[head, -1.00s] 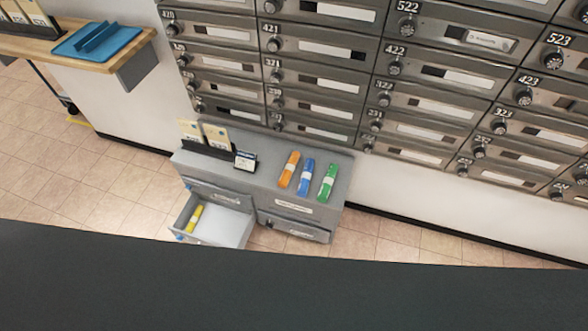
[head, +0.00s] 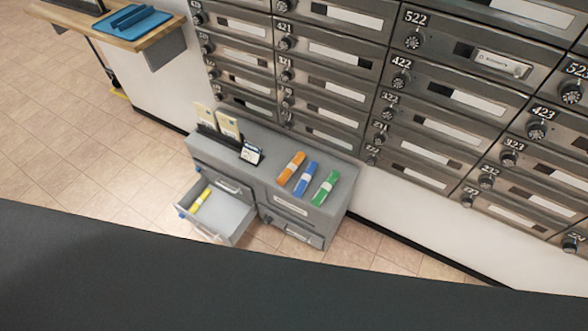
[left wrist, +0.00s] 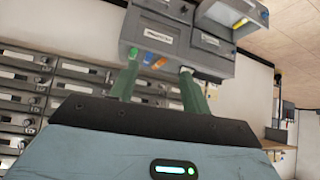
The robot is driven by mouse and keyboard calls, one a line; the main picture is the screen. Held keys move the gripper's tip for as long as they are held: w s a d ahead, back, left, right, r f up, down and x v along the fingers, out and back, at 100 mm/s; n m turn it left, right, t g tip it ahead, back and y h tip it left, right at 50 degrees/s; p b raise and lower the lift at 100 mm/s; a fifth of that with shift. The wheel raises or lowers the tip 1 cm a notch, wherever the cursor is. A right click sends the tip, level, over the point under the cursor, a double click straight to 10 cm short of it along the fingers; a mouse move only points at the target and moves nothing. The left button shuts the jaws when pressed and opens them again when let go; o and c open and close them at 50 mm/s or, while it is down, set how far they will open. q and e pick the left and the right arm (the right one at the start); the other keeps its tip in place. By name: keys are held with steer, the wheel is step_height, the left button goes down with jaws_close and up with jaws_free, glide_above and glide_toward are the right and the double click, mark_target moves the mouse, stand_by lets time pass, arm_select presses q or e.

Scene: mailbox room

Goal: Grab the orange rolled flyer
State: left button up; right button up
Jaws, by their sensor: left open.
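The orange rolled flyer (head: 291,168) with a white band lies on top of the grey cabinet (head: 264,181), left of the blue rolled flyer (head: 305,178) and the green rolled flyer (head: 325,188). My left gripper (left wrist: 160,64) is open and shows only in the left wrist view. The cabinet appears upside down beyond its two green fingers. The orange flyer's end (left wrist: 160,62) shows between the fingertips there, apparently some distance off. The gap holds nothing. My right gripper is not in view.
The cabinet's left drawer (head: 228,214) is pulled out with a yellow roll (head: 201,199) inside. Card holders (head: 216,133) stand on the cabinet's left part. Metal mailboxes (head: 340,55) line the wall behind. A wooden shelf (head: 140,38) with a blue tray is at upper left. Floor at left is clear.

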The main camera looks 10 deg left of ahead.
arm_select(q)
steer(key=w+a+f+m+t+b, duration=0.2)
steer(key=w+a+f+m+b, duration=0.1)
steer(key=w+f+m+b, duration=0.65)
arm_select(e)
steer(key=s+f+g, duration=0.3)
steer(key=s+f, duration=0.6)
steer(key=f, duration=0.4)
arm_select(q)
steer(key=w+f+m+t+h+b, duration=0.1)
steer(key=w+f+m+b, duration=0.3)
steer(key=w+m+b, duration=0.4)
steer(key=w+d+f+m+t+h+b, duration=0.1)
steer(key=w+f+m+t+h+b, duration=0.1)
steer(key=w+m+b, duration=0.6)
steer(key=w+f+m+t+h+b, duration=0.2)
steer(key=w+f+m+b, duration=0.4)
steer(key=w+m+b, duration=0.3)
steer(key=w+m, duration=0.3)
steer(key=m, duration=0.1)
steer(key=shift+w+d+f+t, duration=0.25)
steer(key=shift+d+f+t, duration=0.1)
steer(key=shift+d+t, duration=0.05)
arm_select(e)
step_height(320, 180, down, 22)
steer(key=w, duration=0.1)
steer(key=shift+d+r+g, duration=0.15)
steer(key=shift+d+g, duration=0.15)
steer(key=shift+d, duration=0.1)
